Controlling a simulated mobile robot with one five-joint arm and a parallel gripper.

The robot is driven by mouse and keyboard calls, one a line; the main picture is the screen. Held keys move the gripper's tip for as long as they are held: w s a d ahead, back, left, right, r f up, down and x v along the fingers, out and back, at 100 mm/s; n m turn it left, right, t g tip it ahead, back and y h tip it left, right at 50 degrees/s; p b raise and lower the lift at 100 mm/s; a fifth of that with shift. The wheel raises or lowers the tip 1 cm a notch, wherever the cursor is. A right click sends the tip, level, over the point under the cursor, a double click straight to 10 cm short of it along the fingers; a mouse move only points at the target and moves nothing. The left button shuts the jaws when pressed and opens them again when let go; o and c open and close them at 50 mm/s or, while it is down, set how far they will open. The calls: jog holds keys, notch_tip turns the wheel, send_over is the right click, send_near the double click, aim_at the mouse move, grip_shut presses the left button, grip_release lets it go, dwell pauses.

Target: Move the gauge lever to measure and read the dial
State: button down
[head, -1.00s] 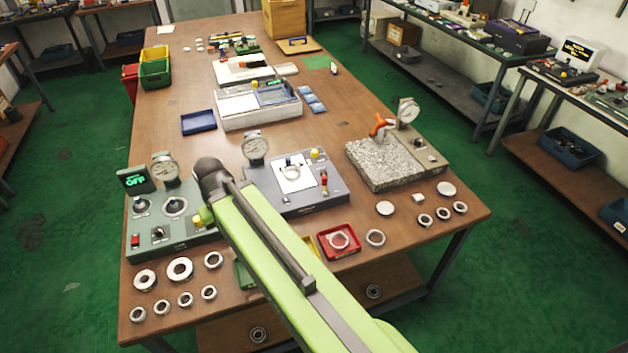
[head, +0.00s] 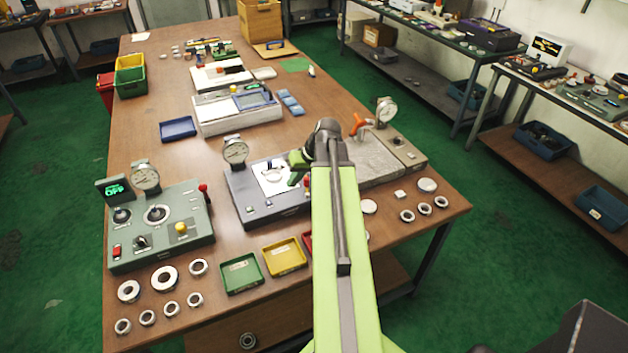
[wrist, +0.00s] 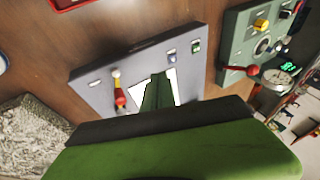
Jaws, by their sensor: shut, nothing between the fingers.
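The middle blue-grey gauge unit (head: 240,200) has a round dial (head: 235,150) on a post and a white plate (head: 268,177) with a ring (head: 275,173) on it. Its dial is too small to read. Its red lever (wrist: 120,97) shows in the wrist view, left of my fingers; in the head view my arm partly hides that side. My gripper (head: 297,168) is over the unit's right part, and its green fingers (wrist: 158,92) appear shut and empty before the white plate. I cannot tell if they touch anything. The ring is hidden in the wrist view.
A green-grey station (head: 160,235) at left has its own dial (head: 145,177), a red-knobbed lever (head: 203,188) and a display reading OFF (head: 114,189). A granite stand (head: 375,160) is close at right. Green (head: 241,273) and yellow (head: 284,257) trays and loose rings lie in front.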

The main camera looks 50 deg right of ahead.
aim_at(306, 181)
jog(key=s+d+r+m+t, duration=0.1)
jog(key=s+d, duration=0.3)
jog(key=d, duration=0.3)
jog(key=s+d+r+m+t+h, duration=0.1)
jog(key=s+d, duration=0.3)
jog(key=d, duration=0.3)
jog(key=shift+s+d+t, duration=0.3)
jog(key=shift+d, duration=0.05)
jog(key=b+x, duration=0.9)
jog(key=x, duration=0.2)
jog(key=shift+s+d+f, duration=0.15)
jog(key=shift+w+a+r+p, duration=0.3)
jog(key=shift+w+a, duration=0.1)
jog(key=shift+a, duration=0.15)
jog(key=shift+w+a+r+p, duration=0.15)
jog(key=shift+w+a+r, duration=0.2)
jog(key=shift+a, duration=0.2)
jog(key=shift+w+a, duration=0.4)
